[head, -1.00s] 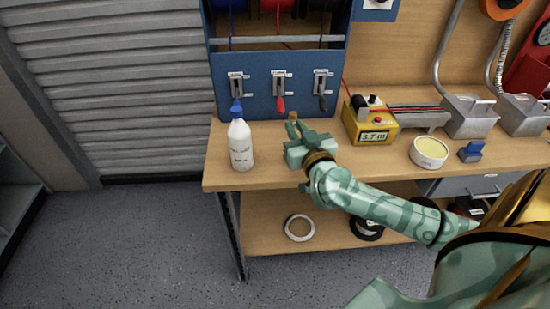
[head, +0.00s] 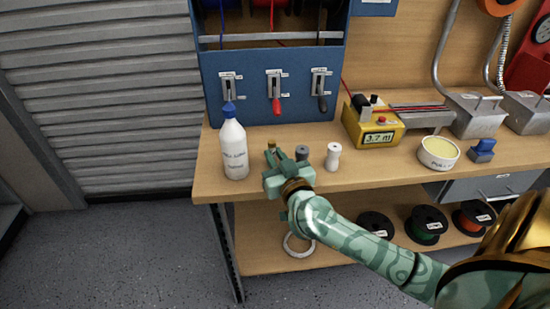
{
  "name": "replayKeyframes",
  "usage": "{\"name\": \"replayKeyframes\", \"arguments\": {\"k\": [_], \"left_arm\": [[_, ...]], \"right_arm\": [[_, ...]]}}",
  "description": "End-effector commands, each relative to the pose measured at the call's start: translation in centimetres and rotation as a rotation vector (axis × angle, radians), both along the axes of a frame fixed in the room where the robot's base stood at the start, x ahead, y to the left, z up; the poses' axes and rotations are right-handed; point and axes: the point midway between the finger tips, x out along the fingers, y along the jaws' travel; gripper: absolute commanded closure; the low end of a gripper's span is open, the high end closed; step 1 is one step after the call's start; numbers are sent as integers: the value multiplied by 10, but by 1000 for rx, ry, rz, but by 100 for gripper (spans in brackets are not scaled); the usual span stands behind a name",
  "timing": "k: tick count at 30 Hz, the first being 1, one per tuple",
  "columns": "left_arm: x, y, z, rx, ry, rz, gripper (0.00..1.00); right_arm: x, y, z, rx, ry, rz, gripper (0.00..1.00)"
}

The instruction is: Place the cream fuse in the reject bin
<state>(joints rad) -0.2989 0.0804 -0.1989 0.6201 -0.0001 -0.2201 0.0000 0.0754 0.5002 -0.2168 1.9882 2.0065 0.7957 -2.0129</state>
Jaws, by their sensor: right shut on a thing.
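My right gripper (head: 277,156) reaches over the front left of the bench, just right of the white bottle. It is shut on a small tan-brown thing (head: 271,144) that shows at its fingertips. The thing is mostly hidden by the fingers, so I cannot tell whether it is the cream fuse. A pale whitish cylinder (head: 333,157) stands upright on the bench right of the gripper. A small grey cylinder (head: 302,153) shows beside the fingers. I cannot make out a reject bin. My left gripper is not in view.
A white bottle with a blue cap (head: 234,150) stands close left of the gripper. A blue panel with levers (head: 275,95) rises behind. A yellow meter (head: 372,125), a round tin (head: 438,154) and a small blue object (head: 482,150) are right. Spools lie on the lower shelf.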

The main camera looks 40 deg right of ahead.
Motion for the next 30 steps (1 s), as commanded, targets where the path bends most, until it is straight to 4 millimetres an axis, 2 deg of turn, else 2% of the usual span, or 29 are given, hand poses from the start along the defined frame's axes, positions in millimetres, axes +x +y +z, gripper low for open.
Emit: {"name": "replayKeyframes", "arguments": {"k": [1, 3, 14, 17, 27, 30], "left_arm": [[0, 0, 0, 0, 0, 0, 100], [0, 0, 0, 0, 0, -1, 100], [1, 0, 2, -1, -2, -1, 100], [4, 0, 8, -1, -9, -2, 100], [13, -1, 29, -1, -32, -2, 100], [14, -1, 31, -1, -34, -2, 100]], "right_arm": [[0, 0, -1, 0, 1, 0, 82], [0, 0, -1, 0, 0, 0, 62], [-3, 1, 2, -1, 0, 1, 62], [-18, 5, 4, -1, 1, 2, 62], [-92, 27, 4, 2, 2, 0, 62], [-105, 31, 3, 0, 0, 1, 62]]}}
